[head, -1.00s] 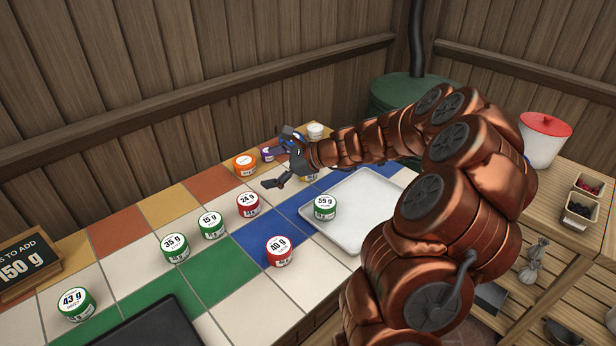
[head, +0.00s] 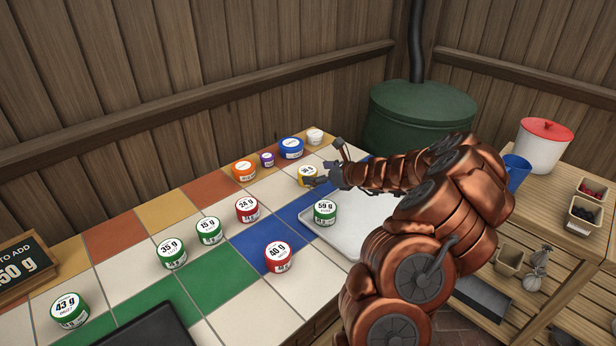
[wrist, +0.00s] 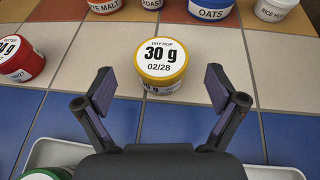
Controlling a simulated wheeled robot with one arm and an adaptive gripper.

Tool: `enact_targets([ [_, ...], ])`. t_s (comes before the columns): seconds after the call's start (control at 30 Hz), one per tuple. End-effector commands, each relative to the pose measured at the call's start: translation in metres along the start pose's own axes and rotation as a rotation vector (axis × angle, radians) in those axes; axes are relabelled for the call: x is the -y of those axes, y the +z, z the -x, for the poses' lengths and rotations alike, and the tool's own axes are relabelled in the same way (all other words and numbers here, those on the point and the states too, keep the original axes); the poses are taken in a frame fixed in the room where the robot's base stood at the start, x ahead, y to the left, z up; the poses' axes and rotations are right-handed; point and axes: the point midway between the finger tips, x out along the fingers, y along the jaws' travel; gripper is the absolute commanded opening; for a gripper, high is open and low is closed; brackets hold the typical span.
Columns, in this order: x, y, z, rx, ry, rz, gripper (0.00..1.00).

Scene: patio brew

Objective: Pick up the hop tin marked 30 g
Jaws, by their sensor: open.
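The hop tin marked 30 g (wrist: 163,62) is a round yellow tin with a white label. It stands upright on a cream tile, centred ahead of my gripper (wrist: 160,95) in the wrist view. In the head view the yellow tin (head: 307,176) is beside my gripper (head: 326,166), its far side partly covered by a finger. My gripper is open and empty. In the wrist view its two fingers are spread to the near left and right of the tin, with no contact visible.
A white tray (head: 345,236) lies nearer, with a green 59 g tin (head: 325,212) at its left edge. A red 24 g tin (head: 247,209) and a red 40 g tin (head: 278,257) stand to the left. Blue (head: 291,148) and orange (head: 243,170) tins stand behind.

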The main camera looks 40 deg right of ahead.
Motion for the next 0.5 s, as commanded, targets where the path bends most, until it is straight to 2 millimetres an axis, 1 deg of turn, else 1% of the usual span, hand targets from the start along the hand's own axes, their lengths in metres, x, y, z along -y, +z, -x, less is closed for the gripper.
enact_targets([
  [0.03, -0.001, 0.001, -0.008, -0.002, 0.003, 0.002, 0.94],
  [0.1, 0.000, 0.003, -0.017, -0.002, 0.002, 0.004, 0.94],
  [0.23, 0.001, 0.004, -0.031, 0.000, 0.001, 0.005, 0.94],
  [0.37, 0.001, 0.003, -0.039, 0.000, 0.000, 0.003, 0.94],
  [0.5, 0.001, 0.003, -0.041, 0.001, 0.000, 0.003, 0.94],
])
